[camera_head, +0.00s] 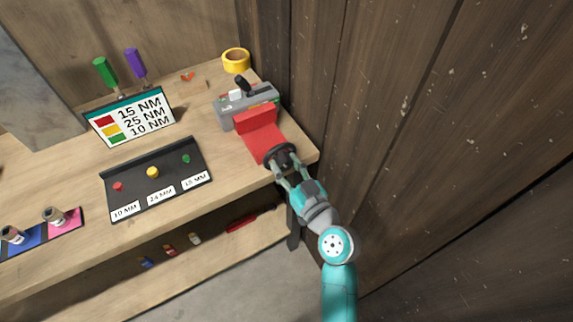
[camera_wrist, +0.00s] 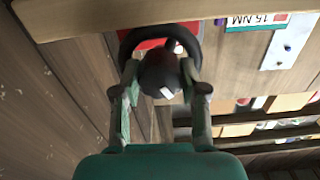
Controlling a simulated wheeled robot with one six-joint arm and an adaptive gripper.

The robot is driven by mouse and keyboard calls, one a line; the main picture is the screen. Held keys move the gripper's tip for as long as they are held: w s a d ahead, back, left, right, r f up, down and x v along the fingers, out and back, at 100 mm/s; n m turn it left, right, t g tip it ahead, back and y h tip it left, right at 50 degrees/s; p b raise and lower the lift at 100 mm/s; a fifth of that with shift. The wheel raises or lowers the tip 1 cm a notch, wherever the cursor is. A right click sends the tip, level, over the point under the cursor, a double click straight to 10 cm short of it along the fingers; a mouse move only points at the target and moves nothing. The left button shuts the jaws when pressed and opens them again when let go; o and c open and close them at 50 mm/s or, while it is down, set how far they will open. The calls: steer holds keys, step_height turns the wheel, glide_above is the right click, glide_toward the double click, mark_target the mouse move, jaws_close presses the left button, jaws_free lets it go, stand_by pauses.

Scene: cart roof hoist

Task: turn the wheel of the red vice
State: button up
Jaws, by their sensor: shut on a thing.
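The red vice (camera_head: 262,138) stands at the right end of the wooden workbench, near its front edge. Its dark round wheel (camera_head: 284,157) faces the front of the bench. My gripper (camera_head: 281,170) reaches the wheel from the front and is shut on it. In the wrist view the black wheel rim (camera_wrist: 128,42) and its dark hub lie between my two fingers (camera_wrist: 160,75). A little of the vice's red body (camera_wrist: 150,43) shows behind the wheel. The fingers hide part of the rim.
A plank wall (camera_head: 420,120) stands close on the right. A grey device (camera_head: 225,117) and yellow tape roll (camera_head: 236,60) lie behind the vice. A black tray (camera_head: 135,200) and torque sign (camera_head: 133,118) stand to the left. A lower shelf (camera_head: 200,270) holds small items.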

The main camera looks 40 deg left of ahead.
steer(key=shift+a+m, duration=0.1)
steer(key=shift+m, duration=0.2)
steer(key=m, duration=0.4)
steer(key=shift+r, duration=0.1)
steer(key=shift+m, duration=2.5)
steer(key=shift+r, duration=0.1)
steer(key=o, duration=1.1)
steer(key=shift+a, duration=0.1)
steer(key=shift+o, duration=0.2)
